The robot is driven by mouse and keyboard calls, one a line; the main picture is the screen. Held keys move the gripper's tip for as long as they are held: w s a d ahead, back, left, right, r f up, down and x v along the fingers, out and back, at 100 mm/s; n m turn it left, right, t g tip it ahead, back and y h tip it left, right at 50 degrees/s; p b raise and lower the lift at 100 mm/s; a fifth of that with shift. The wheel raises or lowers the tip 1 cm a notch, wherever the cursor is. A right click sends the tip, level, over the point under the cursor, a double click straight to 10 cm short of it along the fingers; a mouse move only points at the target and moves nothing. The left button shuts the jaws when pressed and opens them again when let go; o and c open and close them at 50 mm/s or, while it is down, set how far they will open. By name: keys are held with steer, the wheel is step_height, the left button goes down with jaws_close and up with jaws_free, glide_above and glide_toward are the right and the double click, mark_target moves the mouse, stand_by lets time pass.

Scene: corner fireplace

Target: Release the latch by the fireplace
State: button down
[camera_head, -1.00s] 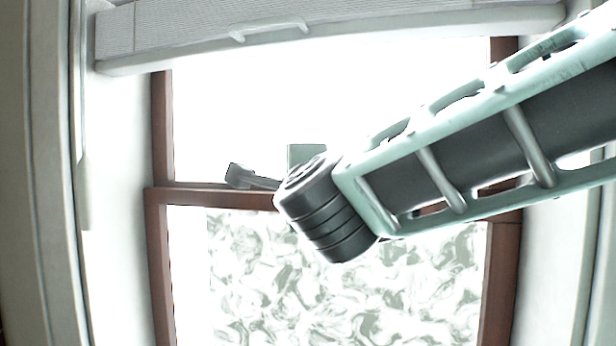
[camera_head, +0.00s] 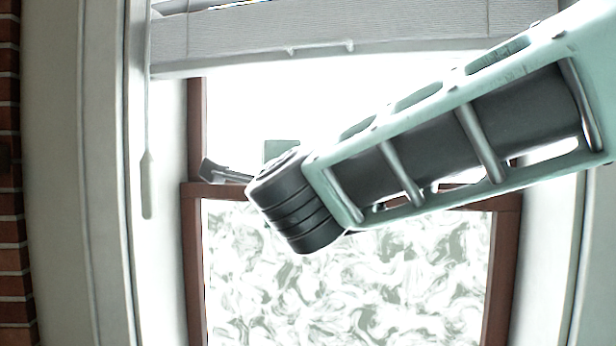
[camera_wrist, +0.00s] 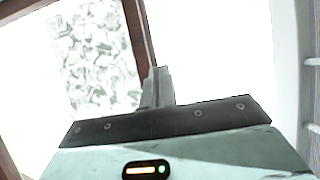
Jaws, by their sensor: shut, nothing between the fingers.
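I cannot make out the latch in either view; my arm covers much of the window's brown middle rail (camera_head: 196,190), where part of it could be hidden. In the head view, the dark grey end of my gripper (camera_head: 208,170) shows just left of my black wrist joint, in front of the rail's left end. Whether it touches the rail, I cannot tell. In the wrist view, my gripper's grey fingers (camera_wrist: 159,72) are together with nothing between them. Their tips overlap the brown window frame (camera_wrist: 140,32) in the picture; contact is unclear.
A pale blind (camera_head: 330,35) hangs across the window top. A white wand (camera_head: 147,185) hangs at the left by the white casing (camera_head: 105,180). A red brick edge (camera_head: 10,200) stands at far left. The lower pane (camera_head: 350,275) is patterned; the upper is bright white.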

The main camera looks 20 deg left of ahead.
steer(key=s+d+f+n+g+h+b, duration=0.1)
steer(key=s+d+f+n+g, duration=0.3)
steer(key=f, duration=0.4)
steer(key=s+d+f+n+g+b, duration=0.25)
steer(key=d+f+n, duration=0.25)
steer(key=d+f, duration=0.25)
steer(key=s+d+f+n+g+h, duration=0.1)
steer(key=s+d+f+n+g, duration=0.35)
steer(key=f, duration=0.45)
steer(key=s+d+f+n+g+h, duration=0.1)
steer(key=s+d+f+n+h, duration=0.1)
steer(key=s+d+f, duration=0.2)
steer(key=s+d+f+n+g+h+b, duration=0.1)
steer(key=s+d+f, duration=0.3)
steer(key=d, duration=0.6)
steer(key=s+d+f+n+g+h+b, duration=0.1)
steer(key=s+d+f+n+g+h, duration=0.1)
steer(key=d, duration=0.5)
step_height(320, 180, down, 2)
steer(key=shift+s+f+n+h, duration=0.2)
steer(key=shift+s+n+h, duration=0.25)
steer(key=shift+s+h, duration=0.65)
steer(key=c, duration=2.1)
jaws_free()
steer(key=shift+s, duration=0.1)
steer(key=shift+c, duration=0.2)
